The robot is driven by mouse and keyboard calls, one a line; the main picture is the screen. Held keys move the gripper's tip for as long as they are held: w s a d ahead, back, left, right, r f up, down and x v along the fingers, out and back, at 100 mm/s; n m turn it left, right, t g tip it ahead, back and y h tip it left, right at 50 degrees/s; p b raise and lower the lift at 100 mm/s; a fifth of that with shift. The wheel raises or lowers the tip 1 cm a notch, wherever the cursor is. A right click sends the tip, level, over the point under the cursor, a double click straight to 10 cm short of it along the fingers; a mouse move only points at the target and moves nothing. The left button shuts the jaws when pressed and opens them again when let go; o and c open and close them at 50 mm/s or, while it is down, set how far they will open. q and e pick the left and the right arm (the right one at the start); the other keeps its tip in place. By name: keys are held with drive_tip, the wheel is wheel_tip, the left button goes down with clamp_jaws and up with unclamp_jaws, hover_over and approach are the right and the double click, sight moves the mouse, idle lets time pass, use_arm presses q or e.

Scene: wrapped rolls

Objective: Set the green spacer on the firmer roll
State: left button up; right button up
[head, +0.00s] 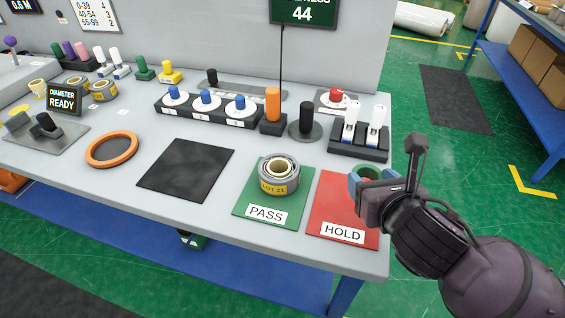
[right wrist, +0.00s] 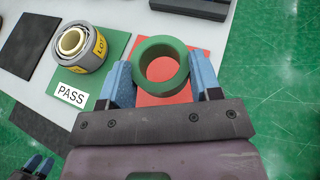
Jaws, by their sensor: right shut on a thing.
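The green spacer (right wrist: 143,56), a thick ring, is between the blue fingers of my right gripper (right wrist: 163,86), which is shut on it. In the head view the spacer (head: 369,171) shows over the red HOLD mat (head: 330,212), partly hidden by my right gripper (head: 367,188). I cannot tell its height above the mat. A grey wrapped roll (head: 279,177) with a yellow lot label lies flat on the green PASS mat (head: 245,207), left of the spacer. My left gripper (right wrist: 39,165) shows only in the right wrist view, low at the left, with its fingers apart and empty.
A black mat (head: 186,169) and an orange ring (head: 112,149) lie left of the PASS mat. Smaller rolls (head: 103,90) sit far left. A display (head: 302,12) reads 44.

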drive_tip(key=w+a+r+n+g+y+p, duration=0.25)
drive_tip(key=a+r+n+y+p, duration=0.45)
drive_tip(key=a+r+p, duration=0.7)
drive_tip(key=w+a+r+n+g+y+p, duration=0.1)
drive_tip(key=w+r+n+g+y+p, duration=0.1)
drive_tip(key=w+r+p, duration=0.35)
drive_tip(key=shift+s+f+b, duration=0.2)
drive_tip(key=shift+f+b, duration=0.35)
drive_tip(key=shift+f, duration=4.25)
drive_tip(key=shift+s+f+b, duration=0.15)
drive_tip(key=shift+f+b, duration=0.4)
drive_tip(key=shift+f, duration=4.2)
drive_tip(key=shift+d+f, duration=0.1)
drive_tip(key=shift+f, duration=0.2)
use_arm(q)
wheel_tip(320, 180, up, 16)
drive_tip(key=t, duration=0.1)
drive_tip(key=shift+s+r+n, duration=0.2)
drive_tip(key=shift+s+n, duration=0.05)
drive_tip(key=shift+n, duration=0.05)
drive_tip(key=shift+a, duration=0.1)
